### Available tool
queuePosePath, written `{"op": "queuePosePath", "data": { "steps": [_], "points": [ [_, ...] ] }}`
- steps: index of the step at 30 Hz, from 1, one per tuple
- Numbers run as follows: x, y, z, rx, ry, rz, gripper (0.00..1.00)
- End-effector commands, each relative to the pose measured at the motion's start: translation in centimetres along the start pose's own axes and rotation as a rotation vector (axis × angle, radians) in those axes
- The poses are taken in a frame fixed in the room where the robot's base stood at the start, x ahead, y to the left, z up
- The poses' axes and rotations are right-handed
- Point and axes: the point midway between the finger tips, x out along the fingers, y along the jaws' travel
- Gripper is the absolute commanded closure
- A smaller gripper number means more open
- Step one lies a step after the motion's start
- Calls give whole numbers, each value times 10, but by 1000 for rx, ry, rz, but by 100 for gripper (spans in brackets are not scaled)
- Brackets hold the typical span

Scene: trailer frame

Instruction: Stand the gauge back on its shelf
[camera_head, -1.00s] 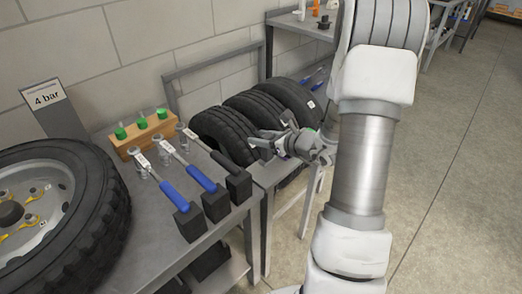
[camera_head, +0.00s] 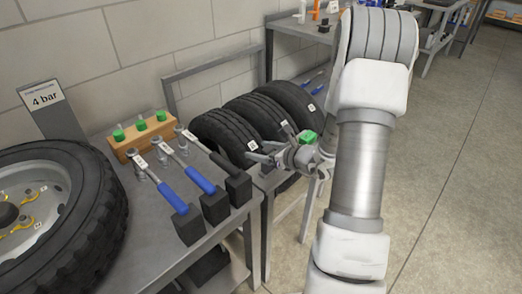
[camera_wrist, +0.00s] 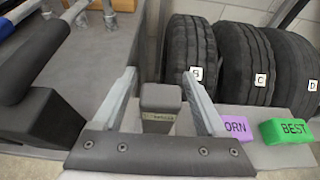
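My gripper (camera_wrist: 160,85) is open, with its two fingers spread apart in the wrist view. In the head view my gripper (camera_head: 262,152) hangs over the gap between the workbench and the tyre rack. A dark grey block (camera_wrist: 160,98) with a small label shows between the fingers in the wrist view. Clear space shows beside it, and its label is too small to read. I cannot tell whether this block is the gauge or its shelf. No other thing in view is clearly the gauge.
Three tyres (camera_head: 262,115) stand right of the bench (camera_head: 150,235), near purple (camera_wrist: 236,124) and green "BEST" (camera_wrist: 287,131) blocks. Wrenches (camera_head: 172,190) with dark end blocks, a wooden holder (camera_head: 140,140), a wheel (camera_head: 105,190) and a "4 bar" sign (camera_head: 43,97) crowd the bench. Floor at right is clear.

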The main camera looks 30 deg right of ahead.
Motion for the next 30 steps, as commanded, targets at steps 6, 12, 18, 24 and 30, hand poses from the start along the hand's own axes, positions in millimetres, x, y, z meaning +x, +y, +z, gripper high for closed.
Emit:
{"op": "queuePosePath", "data": {
  "steps": [6,12,18,24,30],
  "points": [
    [-1,0,2,0,0,0,25],
    [-26,-1,5,1,1,-4,25],
    [-72,-1,5,2,1,-5,25],
    [-106,-1,5,0,0,-3,25],
    [-121,0,3,0,1,0,25]
  ]
}}
